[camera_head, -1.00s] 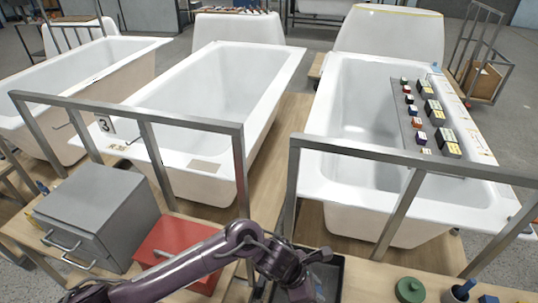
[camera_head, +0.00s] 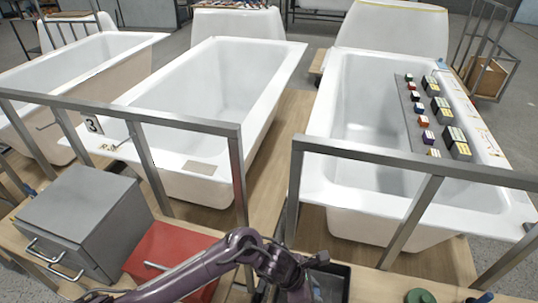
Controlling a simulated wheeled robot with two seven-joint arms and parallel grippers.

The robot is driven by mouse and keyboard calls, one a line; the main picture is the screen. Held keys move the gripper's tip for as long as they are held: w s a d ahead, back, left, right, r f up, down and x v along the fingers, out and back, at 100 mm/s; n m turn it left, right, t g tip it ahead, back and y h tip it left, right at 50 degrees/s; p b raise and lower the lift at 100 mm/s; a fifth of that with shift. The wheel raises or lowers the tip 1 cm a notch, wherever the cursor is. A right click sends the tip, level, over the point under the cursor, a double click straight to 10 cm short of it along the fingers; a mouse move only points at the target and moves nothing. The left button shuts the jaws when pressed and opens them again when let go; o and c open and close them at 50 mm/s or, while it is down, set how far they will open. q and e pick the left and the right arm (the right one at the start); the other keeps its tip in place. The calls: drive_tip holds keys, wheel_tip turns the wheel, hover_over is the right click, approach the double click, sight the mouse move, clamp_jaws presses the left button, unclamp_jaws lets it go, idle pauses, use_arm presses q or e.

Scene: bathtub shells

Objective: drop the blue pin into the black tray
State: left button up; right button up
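My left gripper (camera_head: 312,266) comes in from the lower left, at the bottom centre over the black tray (camera_head: 342,286). Its fingers are small and dark, and I cannot tell whether they are open or shut or hold anything. The tray stands on the wooden bench, partly hidden by my gripper and cut by the bottom edge. My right gripper is not in view.
A grey drawer box (camera_head: 85,215) and a red box (camera_head: 170,255) stand left of the tray. A green round knob (camera_head: 420,296) is to its right. Metal rails (camera_head: 400,160) stand behind the bench, before white bathtubs (camera_head: 215,75).

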use_arm(q)
drive_tip(key=shift+s, duration=0.1)
drive_tip(key=o, duration=1)
drive_tip(key=shift+o, duration=0.2)
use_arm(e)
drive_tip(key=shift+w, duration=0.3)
use_arm(q)
drive_tip(key=b+v, duration=0.1)
drive_tip(key=v, duration=0.6)
drive_tip(key=shift+a+r, duration=0.2)
drive_tip(key=shift+r, duration=0.15)
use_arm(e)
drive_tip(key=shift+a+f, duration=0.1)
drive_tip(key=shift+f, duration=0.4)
